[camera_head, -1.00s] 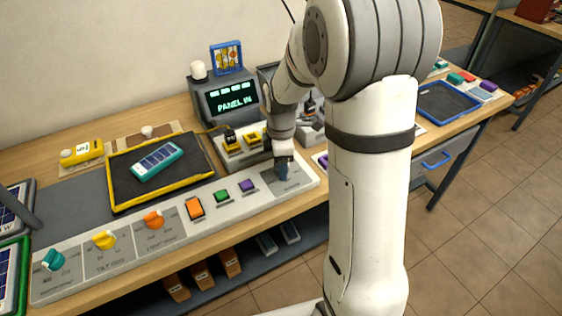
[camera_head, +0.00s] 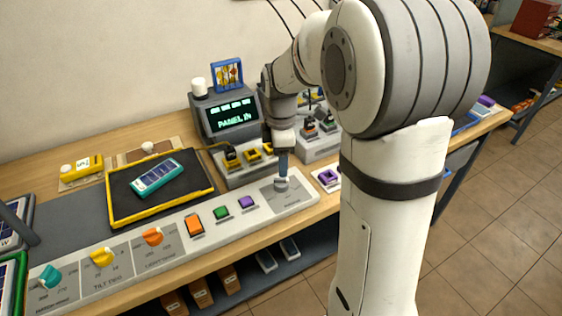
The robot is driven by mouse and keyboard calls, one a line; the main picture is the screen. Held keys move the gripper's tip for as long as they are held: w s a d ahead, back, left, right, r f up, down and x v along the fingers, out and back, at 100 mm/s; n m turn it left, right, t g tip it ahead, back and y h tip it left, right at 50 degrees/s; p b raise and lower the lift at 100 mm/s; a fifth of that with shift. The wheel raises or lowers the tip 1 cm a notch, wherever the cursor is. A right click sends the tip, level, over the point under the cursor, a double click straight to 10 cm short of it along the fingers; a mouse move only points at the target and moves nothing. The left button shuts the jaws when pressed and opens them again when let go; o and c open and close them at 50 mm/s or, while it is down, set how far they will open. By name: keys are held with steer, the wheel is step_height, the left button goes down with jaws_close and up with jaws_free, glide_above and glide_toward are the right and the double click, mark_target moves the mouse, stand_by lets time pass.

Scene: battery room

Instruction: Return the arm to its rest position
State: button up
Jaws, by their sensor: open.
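My gripper (camera_head: 282,172) points down just above the right end of the grey control panel (camera_head: 115,254). It shows small and dark against the panel, and its fingers are hard to make out. A pale round knob or button (camera_head: 281,184) shows right below the fingertips; I cannot tell whether they touch. I see nothing held in the gripper. My arm rises from the gripper and fills the right half of the view, hiding part of the bench behind it.
The panel carries teal, yellow and orange knobs and orange, green and purple buttons (camera_head: 246,203). A screen reading "PANEL" (camera_head: 231,116) stands behind. A teal solar-cell device (camera_head: 155,176) lies in a yellow-edged black tray (camera_head: 112,205). A purple part (camera_head: 327,177) lies right of the panel.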

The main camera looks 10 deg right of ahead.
stand_by(0.3)
steer(key=s+r+m+t, duration=0.1)
steer(key=s+r+m, duration=0.1)
steer(key=s+m, duration=0.6)
steer(key=s+r+m+t, duration=0.1)
steer(key=s+m, duration=0.7)
steer(key=s, duration=0.3)
steer(key=shift+s+d+r+m+t, duration=0.15)
steer(key=shift+s+r+m+t, duration=0.15)
steer(key=shift+r, duration=0.1)
